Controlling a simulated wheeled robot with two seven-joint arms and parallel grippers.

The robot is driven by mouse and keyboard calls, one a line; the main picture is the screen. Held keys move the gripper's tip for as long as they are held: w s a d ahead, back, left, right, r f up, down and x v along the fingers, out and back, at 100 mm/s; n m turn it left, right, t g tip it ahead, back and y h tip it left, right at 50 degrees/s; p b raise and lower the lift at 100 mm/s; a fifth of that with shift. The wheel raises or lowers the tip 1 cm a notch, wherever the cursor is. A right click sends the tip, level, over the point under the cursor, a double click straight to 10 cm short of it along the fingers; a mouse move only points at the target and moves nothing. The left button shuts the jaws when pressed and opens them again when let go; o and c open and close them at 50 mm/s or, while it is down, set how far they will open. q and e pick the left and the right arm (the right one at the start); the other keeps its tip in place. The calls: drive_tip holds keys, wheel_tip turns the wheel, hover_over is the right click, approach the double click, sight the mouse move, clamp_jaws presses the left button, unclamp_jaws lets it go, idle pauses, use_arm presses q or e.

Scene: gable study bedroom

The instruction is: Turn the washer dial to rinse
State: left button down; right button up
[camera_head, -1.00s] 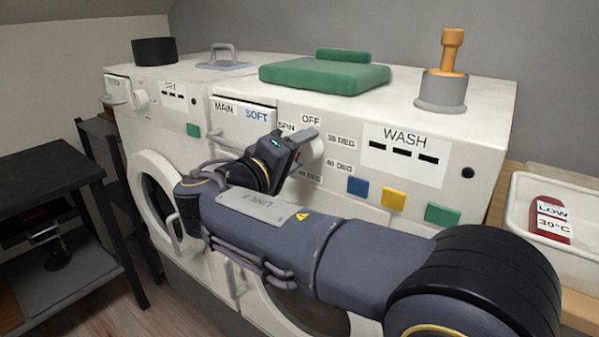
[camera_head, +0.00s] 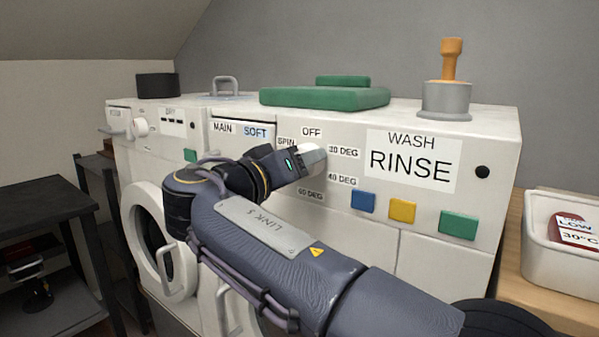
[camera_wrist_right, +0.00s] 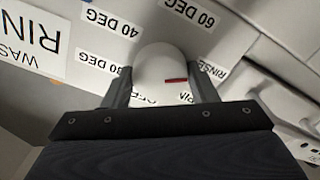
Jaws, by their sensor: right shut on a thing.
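The washer (camera_head: 440,270) has a white dial (camera_head: 313,160) on its front panel, ringed by labels OFF, SPIN, 30 DEG, 40 DEG and 60 DEG. The display (camera_head: 411,160) reads WASH and RINSE. My right gripper (camera_head: 300,160) is shut on the dial. In the right wrist view the dial (camera_wrist_right: 160,68) sits between the two fingers of the right gripper (camera_wrist_right: 161,80). Its red mark (camera_wrist_right: 176,80) points towards the RINSE label (camera_wrist_right: 211,70), which is partly hidden by a finger. My left gripper is not in view.
Blue (camera_head: 363,201), yellow (camera_head: 402,210) and green (camera_head: 458,224) buttons lie right of the dial. A green folded stack (camera_head: 325,97) and a grey pot (camera_head: 447,98) stand on top. A white bin (camera_head: 560,250) is at right, a dark shelf (camera_head: 45,205) at left.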

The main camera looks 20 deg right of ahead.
idle(0.4)
drive_tip(key=o, duration=1)
drive_tip(key=shift+c, duration=0.2)
drive_tip(key=shift+a, duration=0.1)
drive_tip(key=p+v, duration=0.1)
drive_tip(key=v, duration=0.6)
drive_tip(key=shift+s+a, duration=0.25)
drive_tip(key=shift+a, duration=0.05)
